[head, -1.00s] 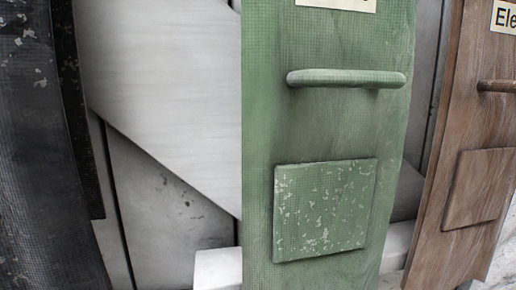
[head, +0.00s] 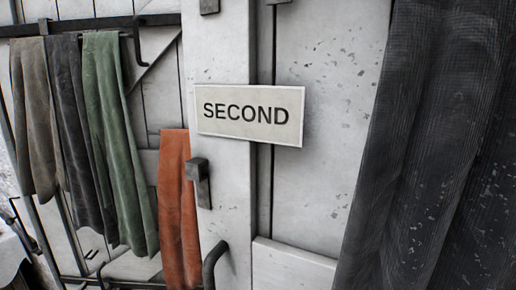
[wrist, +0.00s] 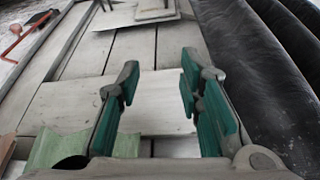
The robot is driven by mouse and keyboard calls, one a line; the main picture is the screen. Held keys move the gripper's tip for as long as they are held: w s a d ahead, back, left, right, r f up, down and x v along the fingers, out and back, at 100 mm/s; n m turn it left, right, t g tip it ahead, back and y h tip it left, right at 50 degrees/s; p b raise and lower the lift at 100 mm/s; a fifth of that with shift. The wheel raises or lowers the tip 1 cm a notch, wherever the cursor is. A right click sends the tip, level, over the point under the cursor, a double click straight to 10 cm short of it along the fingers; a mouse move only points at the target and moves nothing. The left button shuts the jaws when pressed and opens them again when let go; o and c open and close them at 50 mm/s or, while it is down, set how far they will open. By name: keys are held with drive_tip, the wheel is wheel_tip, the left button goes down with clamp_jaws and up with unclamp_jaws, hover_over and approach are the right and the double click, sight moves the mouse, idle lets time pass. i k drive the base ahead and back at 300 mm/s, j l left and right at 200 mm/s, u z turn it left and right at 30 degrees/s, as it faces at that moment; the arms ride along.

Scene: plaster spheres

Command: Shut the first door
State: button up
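No door marked first can be made out. In the head view, a white sign reading SECOND (head: 249,115) is fixed across worn white panels (head: 318,70), which look like a door and its frame. A dark latch or hook (head: 200,183) sits below the sign to the left, and a dark curved bar (head: 212,265) is at the lower edge. My gripper (wrist: 158,72) shows in the wrist view with its two green-padded fingers apart and nothing between them. It is over pale planks (wrist: 135,50). My gripper does not show in the head view.
Brown (head: 35,115), dark (head: 75,125), green (head: 115,140) and orange (head: 178,215) cloths hang at the left of the head view. A large dark cloth (head: 430,150) hangs at the right. In the wrist view, dark folds (wrist: 262,75) lie close right of my gripper.

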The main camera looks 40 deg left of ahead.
sight(102, 138)
drive_tip(key=u, duration=1.85)
